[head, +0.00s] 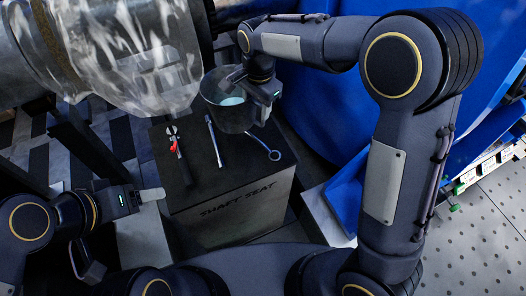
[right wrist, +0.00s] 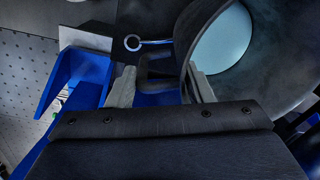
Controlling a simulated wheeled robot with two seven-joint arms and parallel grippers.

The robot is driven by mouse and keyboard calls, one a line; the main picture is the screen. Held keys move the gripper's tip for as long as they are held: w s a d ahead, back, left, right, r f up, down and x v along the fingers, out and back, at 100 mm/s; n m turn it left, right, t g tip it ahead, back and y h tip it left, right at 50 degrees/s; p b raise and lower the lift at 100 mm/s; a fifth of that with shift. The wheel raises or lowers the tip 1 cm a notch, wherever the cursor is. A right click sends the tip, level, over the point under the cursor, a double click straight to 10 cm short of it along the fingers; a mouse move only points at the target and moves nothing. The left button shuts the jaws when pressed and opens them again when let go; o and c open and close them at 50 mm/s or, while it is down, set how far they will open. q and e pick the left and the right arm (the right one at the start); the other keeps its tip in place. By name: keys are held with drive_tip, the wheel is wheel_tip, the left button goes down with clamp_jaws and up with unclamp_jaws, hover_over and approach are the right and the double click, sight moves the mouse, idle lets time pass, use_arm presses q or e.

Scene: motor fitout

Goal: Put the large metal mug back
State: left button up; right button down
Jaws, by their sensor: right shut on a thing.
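The large metal mug (head: 214,112) is a dark grey, wide-mouthed vessel with a pale blue disc inside. It is at the back of the dark block marked SHAFT SEAT (head: 215,180); I cannot tell whether it touches the block. My right gripper (head: 262,90) is at the mug's right side. In the right wrist view, the right gripper (right wrist: 160,88) has its fingers on both sides of the handle (right wrist: 158,68), beside the mug wall (right wrist: 262,85). My left gripper (head: 150,195) is at the block's left edge, away from the mug; its finger gap is not clear.
An adjustable wrench with red (head: 176,145), a slim metal tool (head: 214,140) and a ring-ended tool (head: 262,145) lie on the block. Blue sheeting (head: 310,120) stands at right.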

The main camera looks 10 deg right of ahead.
drive_tip(key=s+d+f, duration=0.1)
drive_tip(key=s+f, duration=0.7)
drive_tip(key=f, duration=0.2)
drive_tip(key=shift+s+d+f, duration=0.4)
drive_tip(key=c, duration=1)
unclamp_jaws()
drive_tip(key=shift+s, duration=0.1)
drive_tip(key=o, duration=0.3)
